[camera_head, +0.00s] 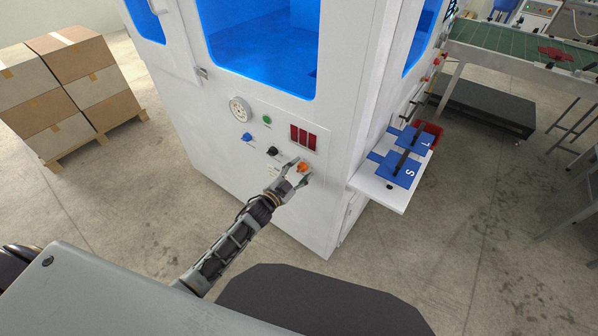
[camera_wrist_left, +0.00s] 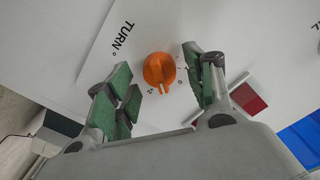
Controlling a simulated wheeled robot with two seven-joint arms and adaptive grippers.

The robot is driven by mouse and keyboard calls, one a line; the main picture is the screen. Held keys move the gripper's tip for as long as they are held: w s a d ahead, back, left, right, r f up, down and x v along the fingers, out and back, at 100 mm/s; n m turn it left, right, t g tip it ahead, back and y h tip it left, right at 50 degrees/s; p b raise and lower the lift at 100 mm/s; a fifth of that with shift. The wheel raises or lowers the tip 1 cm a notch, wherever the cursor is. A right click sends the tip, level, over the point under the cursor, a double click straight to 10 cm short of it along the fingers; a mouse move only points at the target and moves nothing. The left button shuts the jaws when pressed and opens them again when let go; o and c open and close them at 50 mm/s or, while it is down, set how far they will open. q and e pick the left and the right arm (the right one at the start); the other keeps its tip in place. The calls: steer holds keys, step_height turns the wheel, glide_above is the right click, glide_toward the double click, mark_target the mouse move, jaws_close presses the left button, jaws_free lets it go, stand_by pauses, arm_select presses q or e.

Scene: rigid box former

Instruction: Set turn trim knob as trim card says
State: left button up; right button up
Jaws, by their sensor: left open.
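The orange turn trim knob (camera_head: 303,167) is on the white front panel of the machine. In the left wrist view the knob (camera_wrist_left: 159,68) is round, with a ridge pointing toward the bottom of the picture. Small marks lie around it, too small to read, and the label "TURN °" (camera_wrist_left: 122,38) is to its left. My left gripper (camera_head: 298,171) is at the knob. In the wrist view my left gripper (camera_wrist_left: 160,82) is open, one green-padded finger on each side of the knob, with gaps between pads and knob. I cannot make out a trim card. My right gripper is not in view.
A black knob (camera_head: 272,151), a blue knob (camera_head: 247,137), a green button (camera_head: 267,119), a round dial (camera_head: 240,110) and a dark red display (camera_head: 303,137) share the panel.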

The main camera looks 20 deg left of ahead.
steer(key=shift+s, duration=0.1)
arm_select(q)
steer(key=shift+v, duration=1.4)
steer(key=v, duration=0.9)
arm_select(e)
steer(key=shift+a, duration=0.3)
arm_select(q)
steer(key=shift+s, duration=0.1)
